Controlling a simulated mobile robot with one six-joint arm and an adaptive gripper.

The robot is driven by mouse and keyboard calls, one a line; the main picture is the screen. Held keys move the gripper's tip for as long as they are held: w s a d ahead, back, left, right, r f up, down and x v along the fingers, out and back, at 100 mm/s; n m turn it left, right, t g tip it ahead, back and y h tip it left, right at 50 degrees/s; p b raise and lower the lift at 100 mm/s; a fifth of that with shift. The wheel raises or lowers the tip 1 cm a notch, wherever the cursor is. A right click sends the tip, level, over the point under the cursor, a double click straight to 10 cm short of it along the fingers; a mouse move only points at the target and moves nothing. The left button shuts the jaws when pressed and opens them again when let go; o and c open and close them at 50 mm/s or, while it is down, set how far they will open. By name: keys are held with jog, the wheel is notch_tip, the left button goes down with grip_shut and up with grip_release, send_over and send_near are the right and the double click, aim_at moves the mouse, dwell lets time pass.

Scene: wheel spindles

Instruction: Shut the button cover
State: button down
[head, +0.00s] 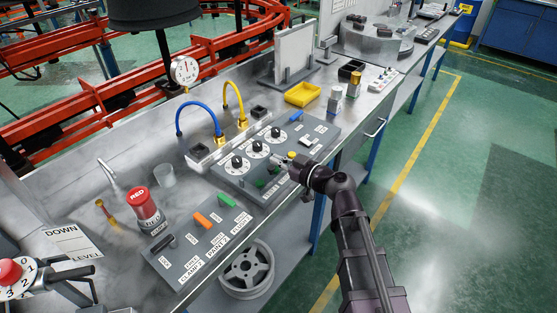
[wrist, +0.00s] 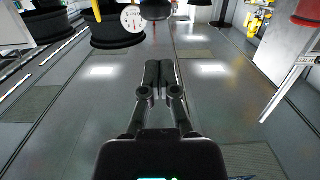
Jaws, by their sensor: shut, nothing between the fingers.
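A grey control panel (head: 240,178) with three black dial knobs lies on the metal bench in the head view. A small yellow part (head: 291,154) is on its right side, close to my gripper; I cannot tell whether it is the button or its cover. No button cover can be made out clearly, and my gripper and wrist may hide part of that area. My gripper (head: 287,172) is over the panel's front right part, near green pieces (head: 272,169). In the wrist view my gripper (wrist: 160,68) has its fingers together, with nothing between them.
A second panel (head: 180,270) with orange, green and dark levers lies to the front left, beside a red-topped can (head: 144,206). Blue (head: 198,104) and yellow hoses arch behind the dials. A yellow tray (head: 302,94) stands farther back. Floor to the right is clear.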

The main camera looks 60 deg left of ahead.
jog(key=w+d+f+b, duration=0.3)
jog(key=d+b, duration=0.1)
jog(key=d, duration=0.4)
jog(key=shift+d+f, duration=0.2)
jog(key=shift+d, duration=0.1)
dwell(0.6)
